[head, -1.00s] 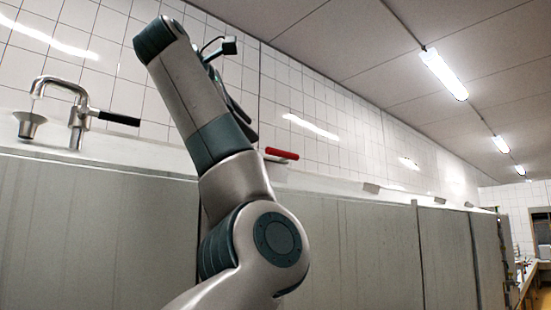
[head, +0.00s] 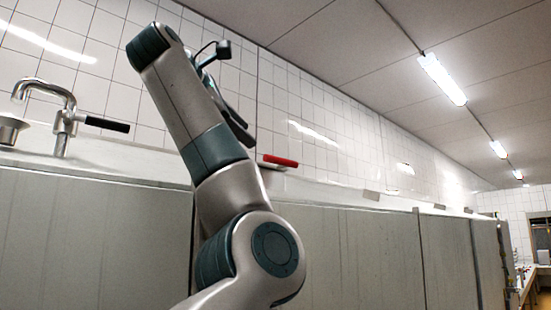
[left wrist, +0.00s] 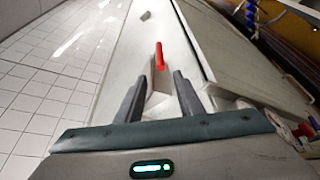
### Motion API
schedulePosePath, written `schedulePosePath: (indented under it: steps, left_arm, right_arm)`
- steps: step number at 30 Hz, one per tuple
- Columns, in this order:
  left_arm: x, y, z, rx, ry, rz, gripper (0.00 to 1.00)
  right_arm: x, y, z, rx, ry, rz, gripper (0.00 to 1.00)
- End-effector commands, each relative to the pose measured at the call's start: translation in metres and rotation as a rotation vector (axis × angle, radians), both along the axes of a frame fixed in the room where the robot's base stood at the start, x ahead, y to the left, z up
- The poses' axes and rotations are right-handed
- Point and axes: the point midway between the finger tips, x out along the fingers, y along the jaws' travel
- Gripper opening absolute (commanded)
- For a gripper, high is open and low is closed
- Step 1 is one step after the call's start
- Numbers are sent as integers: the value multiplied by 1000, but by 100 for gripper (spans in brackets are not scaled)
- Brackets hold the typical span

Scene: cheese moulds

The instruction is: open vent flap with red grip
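The red grip (head: 280,160) shows in the head view just right of my left arm, above the edge of the grey panels. In the left wrist view the red grip (left wrist: 159,58) stands ahead of the fingertips, near the middle between them, with a pale upright piece below it. I cannot tell the flap's outline or whether it is open. My left gripper (left wrist: 157,84) is open, with its two dark fingers apart and nothing seen held. In the head view my left gripper (head: 236,122) is partly hidden behind my arm. My right gripper is not in view.
A metal tap with a black lever (head: 107,124) stands on the white ledge (head: 110,158) at the left, beside a metal cup (head: 10,129). Grey panels (head: 360,250) run below the ledge, and a tiled wall (head: 310,105) rises behind it. Several small grey pieces lie farther along.

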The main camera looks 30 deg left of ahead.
Motion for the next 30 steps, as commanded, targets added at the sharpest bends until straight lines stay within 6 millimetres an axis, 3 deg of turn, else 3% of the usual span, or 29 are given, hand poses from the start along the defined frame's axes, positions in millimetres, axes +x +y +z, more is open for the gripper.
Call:
schedulePosePath:
  steps: [4,21,30]
  left_arm:
    - [16,0,0,2,3,0,34]
    - [117,-1,-22,1,4,-1,34]
    - [149,-1,-31,1,2,-1,34]
  right_arm:
    - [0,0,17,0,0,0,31]
    - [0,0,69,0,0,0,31]
    - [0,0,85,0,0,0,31]
